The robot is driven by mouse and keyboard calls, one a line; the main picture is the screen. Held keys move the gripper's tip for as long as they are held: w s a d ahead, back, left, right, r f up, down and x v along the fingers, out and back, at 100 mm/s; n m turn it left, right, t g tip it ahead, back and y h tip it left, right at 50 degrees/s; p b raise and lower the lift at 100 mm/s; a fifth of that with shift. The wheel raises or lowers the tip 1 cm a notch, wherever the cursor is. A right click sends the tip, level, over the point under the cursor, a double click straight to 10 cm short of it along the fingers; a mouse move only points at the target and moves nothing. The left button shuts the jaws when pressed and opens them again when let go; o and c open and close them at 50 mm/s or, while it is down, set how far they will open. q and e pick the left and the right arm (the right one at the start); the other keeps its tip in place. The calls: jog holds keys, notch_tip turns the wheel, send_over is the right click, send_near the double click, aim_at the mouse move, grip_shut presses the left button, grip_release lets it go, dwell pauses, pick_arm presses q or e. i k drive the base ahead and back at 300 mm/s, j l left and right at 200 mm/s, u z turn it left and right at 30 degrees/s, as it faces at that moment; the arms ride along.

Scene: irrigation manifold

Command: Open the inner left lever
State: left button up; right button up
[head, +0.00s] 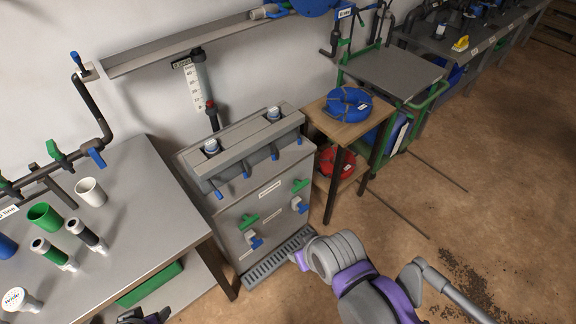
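The grey manifold cabinet (234,222) stands in the middle of the head view. A row of short blue levers hangs under its top ledge: a leftmost one (218,193), a second (246,174) and a third (275,155). The second from the left looks like the inner left lever; it points downward. Neither gripper's opening shows.
A grey table (139,225) with cups stands at left. A wooden shelf (318,117) with blue and red hose coils stands at right. Floor at right is mostly open.

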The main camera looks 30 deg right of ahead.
aim_at(244, 171)
jog(key=z, duration=0.45)
jog(key=i+l+z, duration=0.1)
jog(key=l+z, duration=0.25)
jog(key=i+l+z, duration=0.15)
jog(key=z, duration=0.2)
